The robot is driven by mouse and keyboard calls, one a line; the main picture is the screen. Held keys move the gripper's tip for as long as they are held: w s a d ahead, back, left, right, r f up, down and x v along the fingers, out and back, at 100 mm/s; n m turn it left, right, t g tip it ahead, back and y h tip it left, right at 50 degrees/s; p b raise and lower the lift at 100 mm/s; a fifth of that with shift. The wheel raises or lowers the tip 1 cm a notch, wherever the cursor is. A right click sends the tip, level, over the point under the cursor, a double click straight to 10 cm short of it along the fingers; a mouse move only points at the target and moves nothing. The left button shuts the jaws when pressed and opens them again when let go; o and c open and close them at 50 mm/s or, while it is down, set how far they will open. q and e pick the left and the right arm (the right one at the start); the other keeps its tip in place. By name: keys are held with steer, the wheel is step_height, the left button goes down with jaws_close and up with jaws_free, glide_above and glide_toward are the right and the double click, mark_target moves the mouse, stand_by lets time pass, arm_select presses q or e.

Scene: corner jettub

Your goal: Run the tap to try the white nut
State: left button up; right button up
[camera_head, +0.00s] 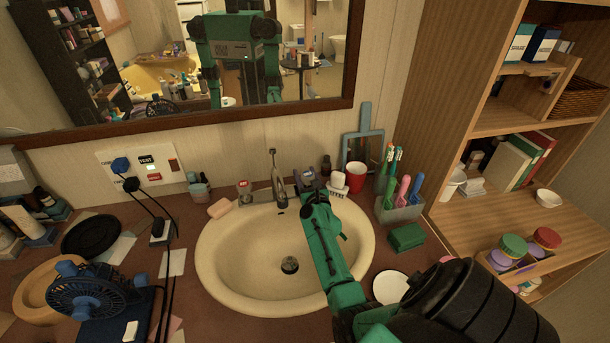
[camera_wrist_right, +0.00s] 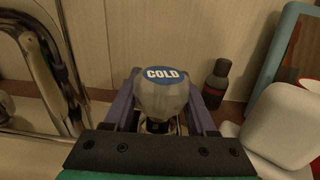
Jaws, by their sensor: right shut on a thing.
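My right gripper (camera_head: 308,182) reaches over the basin to the right side of the tap. In the right wrist view, its purple fingers (camera_wrist_right: 160,112) are shut on the clear cold knob (camera_wrist_right: 162,98) with its blue COLD cap. The chrome tap spout (camera_head: 278,182) stands to the left of it, and its curved metal also shows in the right wrist view (camera_wrist_right: 42,70). No water stream shows below the spout. The hot knob (camera_head: 244,189) with a red cap stands left of the spout. I cannot make out the white nut. My left gripper is not in view.
The cream sink basin (camera_head: 235,250) looks empty, with a dark drain (camera_head: 289,265). Soap (camera_head: 219,208), a red mug (camera_head: 356,177) and a toothbrush holder (camera_head: 398,211) stand around it. A blue fan (camera_head: 88,290) and cables crowd the left counter; a mirror (camera_head: 130,60) hangs behind.

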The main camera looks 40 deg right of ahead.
steer(key=shift+r+m+g+h+p, duration=0.3)
steer(key=shift+m+h+p, duration=0.1)
steer(key=shift+h+p, duration=0.1)
steer(key=shift+d+m+g+h, duration=0.1)
steer(key=shift+m+g+h, duration=0.3)
steer(key=shift+m+h, duration=0.25)
steer(key=shift+s+d+f+m+g+h, duration=0.25)
steer(key=shift+f+m+g+h, duration=0.1)
steer(key=shift+g+h, duration=0.25)
steer(key=o, duration=1.4)
